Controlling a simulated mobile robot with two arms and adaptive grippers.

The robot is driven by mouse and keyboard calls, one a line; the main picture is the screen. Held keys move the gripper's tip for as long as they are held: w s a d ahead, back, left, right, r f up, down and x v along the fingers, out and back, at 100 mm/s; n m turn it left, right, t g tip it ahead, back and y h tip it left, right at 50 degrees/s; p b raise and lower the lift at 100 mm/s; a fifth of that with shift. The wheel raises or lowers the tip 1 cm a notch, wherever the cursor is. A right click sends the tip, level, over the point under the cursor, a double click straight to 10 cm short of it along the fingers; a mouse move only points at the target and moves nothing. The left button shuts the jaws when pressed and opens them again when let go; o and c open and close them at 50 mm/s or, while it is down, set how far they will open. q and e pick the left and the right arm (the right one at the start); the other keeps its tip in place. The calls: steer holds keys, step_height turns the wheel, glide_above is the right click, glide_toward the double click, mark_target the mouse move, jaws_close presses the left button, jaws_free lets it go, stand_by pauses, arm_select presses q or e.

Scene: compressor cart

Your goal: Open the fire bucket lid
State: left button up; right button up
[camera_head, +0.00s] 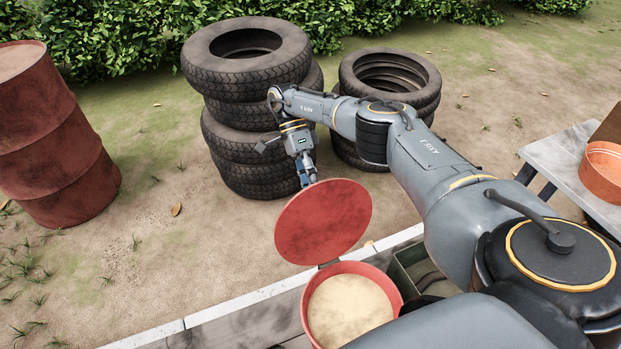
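The red fire bucket (395,283) stands at the lower middle, filled with pale sand. Its round red lid (323,222) is raised and tilted back at the hinge on the bucket's far rim, so the sand is exposed. My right arm reaches in from the right, and its gripper (309,181) is just behind the lid's upper edge. The gripper's fingers are small and partly hidden by the lid, so I cannot tell whether they are open or shut, or whether they touch it. My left gripper is not in view.
Stacked tires (245,140) stand behind the gripper, with a second stack (390,75) to the right. A rusty red drum (55,140) is at the left. A grey bench (570,165) holds an orange container (603,172) at the right. Open dirt lies left of the bucket.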

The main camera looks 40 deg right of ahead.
steer(key=shift+w, duration=0.1)
step_height(320, 180, up, 10)
stand_by(0.7)
steer(key=shift+r, duration=0.1)
stand_by(0.4)
